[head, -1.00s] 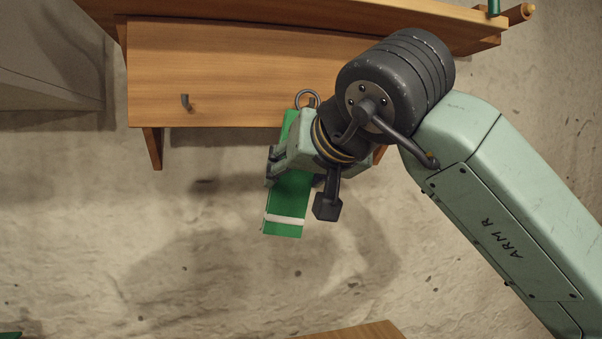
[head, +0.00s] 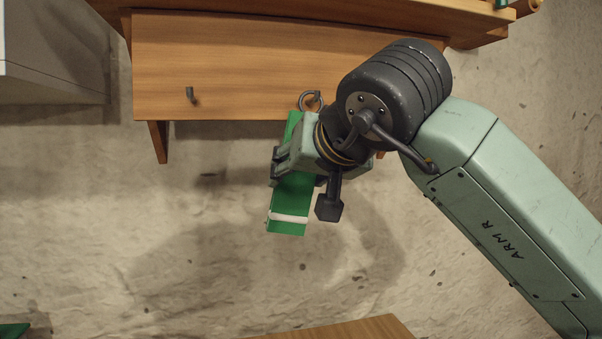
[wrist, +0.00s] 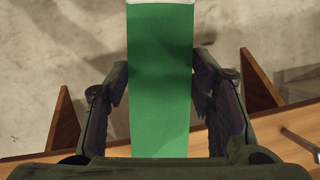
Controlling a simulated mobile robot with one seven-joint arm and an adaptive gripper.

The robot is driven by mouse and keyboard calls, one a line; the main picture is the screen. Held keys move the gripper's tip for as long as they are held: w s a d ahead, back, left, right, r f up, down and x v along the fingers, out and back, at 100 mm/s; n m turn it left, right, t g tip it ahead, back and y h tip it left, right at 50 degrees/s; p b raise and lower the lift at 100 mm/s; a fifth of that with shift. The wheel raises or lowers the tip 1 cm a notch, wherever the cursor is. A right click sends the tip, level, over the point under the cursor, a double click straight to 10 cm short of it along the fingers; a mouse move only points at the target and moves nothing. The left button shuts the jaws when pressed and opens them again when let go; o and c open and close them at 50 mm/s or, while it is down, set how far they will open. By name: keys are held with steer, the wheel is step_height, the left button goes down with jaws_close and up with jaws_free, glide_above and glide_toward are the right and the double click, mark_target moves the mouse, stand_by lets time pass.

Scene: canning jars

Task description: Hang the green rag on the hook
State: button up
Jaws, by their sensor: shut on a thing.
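The green rag (head: 290,205) is a long strip with a white band near its lower end and a dark ring (head: 311,100) at its top. My gripper (head: 293,166) is shut on the rag, which hangs down in front of the wall. The rag also fills the middle of the wrist view (wrist: 160,80), between the fingers (wrist: 160,90). A small dark hook (head: 190,95) sticks out of the wooden board, left of the ring and apart from it.
The wooden board (head: 225,65) sits under a shelf with brackets (head: 159,141). A grey box-like unit (head: 55,75) is at upper left. A wooden surface (head: 350,331) shows at the bottom. The wall below the board is clear on the left.

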steer(key=o, duration=1.2)
steer(key=shift+o, duration=0.2)
